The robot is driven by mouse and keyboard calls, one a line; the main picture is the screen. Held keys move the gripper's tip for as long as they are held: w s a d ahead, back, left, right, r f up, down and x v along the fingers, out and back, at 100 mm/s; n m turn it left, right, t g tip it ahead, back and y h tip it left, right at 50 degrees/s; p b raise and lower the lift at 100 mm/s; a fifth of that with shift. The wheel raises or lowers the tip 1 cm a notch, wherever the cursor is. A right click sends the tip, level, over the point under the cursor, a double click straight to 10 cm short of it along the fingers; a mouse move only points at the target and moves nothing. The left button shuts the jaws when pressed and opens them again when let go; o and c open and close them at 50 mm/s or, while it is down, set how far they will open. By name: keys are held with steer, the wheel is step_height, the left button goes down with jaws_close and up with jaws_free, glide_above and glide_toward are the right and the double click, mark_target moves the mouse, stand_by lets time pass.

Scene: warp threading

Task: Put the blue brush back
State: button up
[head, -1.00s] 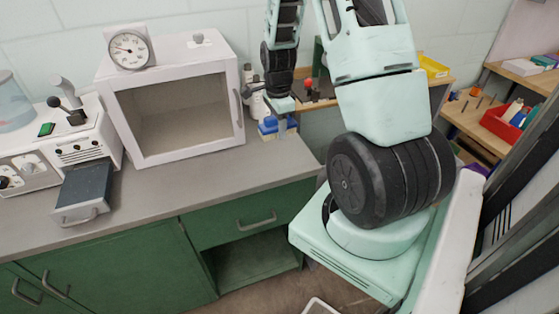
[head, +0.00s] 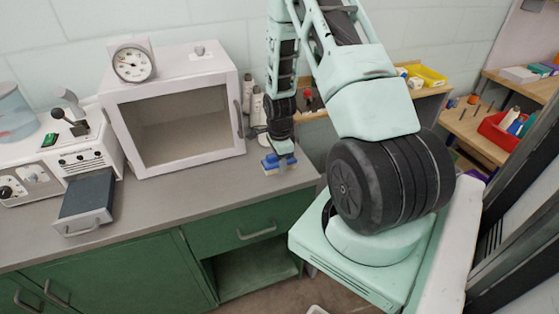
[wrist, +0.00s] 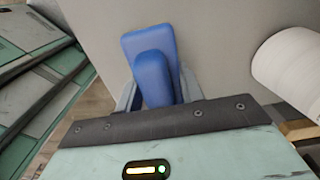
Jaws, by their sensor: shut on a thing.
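The blue brush (head: 281,161) is at the right end of the grey counter in the head view, with a blue top and a pale lower part. My gripper (head: 284,157) points down and is shut on it. In the wrist view the blue brush (wrist: 150,65) stands between the two fingers of my gripper (wrist: 157,88). The head view does not clearly show whether the brush touches the counter or hangs just above it.
A white cabinet with an open front (head: 180,120) stands left of the brush, a gauge (head: 133,62) on top. White bottles (head: 256,103) stand behind my gripper; a white cylinder (wrist: 290,70) shows at right in the wrist view. Bare counter (head: 215,180) lies in front.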

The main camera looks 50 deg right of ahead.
steer(key=shift+f, duration=0.2)
steer(key=o, duration=1)
steer(key=shift+o, duration=0.2)
steer(key=shift+r, duration=0.2)
